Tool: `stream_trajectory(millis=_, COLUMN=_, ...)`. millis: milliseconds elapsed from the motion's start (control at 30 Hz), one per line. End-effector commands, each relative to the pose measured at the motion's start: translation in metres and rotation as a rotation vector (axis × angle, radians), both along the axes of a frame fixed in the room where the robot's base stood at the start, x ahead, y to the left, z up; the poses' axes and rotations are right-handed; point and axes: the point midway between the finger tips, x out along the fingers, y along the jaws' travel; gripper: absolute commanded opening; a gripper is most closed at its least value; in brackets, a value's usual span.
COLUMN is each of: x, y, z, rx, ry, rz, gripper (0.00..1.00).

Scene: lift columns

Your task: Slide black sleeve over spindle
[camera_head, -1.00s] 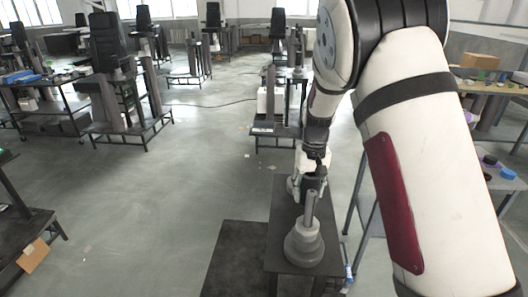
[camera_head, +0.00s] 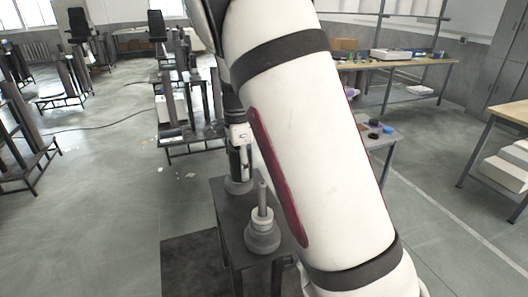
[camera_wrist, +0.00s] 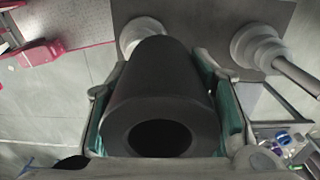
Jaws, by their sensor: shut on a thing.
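My gripper (camera_wrist: 168,100) is shut on the black sleeve (camera_wrist: 165,75), with a green pad on each side of it. The sleeve's open bore faces the wrist camera. In the head view my gripper (camera_head: 240,150) hangs over the far part of the dark table, and the sleeve is hard to make out. A spindle (camera_head: 263,215), a grey rod on a stepped round base, stands upright nearer the camera. In the wrist view this spindle (camera_wrist: 262,50) is right of the sleeve, apart from it.
A second round grey base (camera_head: 238,187) stands farther back on the dark table (camera_head: 228,215), below my gripper. It is partly behind the sleeve in the wrist view (camera_wrist: 140,32). A side table with small parts (camera_head: 383,130) stands to the right. Open floor lies left.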

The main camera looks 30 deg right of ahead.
Motion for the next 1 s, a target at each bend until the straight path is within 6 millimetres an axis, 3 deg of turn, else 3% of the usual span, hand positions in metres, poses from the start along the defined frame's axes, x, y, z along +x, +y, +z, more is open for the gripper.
stream_trajectory(millis=200, x=-0.025, y=-0.021, z=0.030, rx=0.006, ry=-0.011, rz=-0.480, gripper=0.00)
stream_trajectory(millis=400, x=-0.041, y=-0.033, z=0.045, rx=0.012, ry=-0.014, rz=-0.794, gripper=0.00)
stream_trajectory(millis=667, x=-0.046, y=-0.038, z=0.048, rx=0.016, ry=-0.012, rz=-0.933, gripper=0.00)
stream_trajectory(millis=1000, x=-0.045, y=-0.037, z=0.020, rx=0.018, ry=-0.012, rz=-0.932, gripper=0.00)
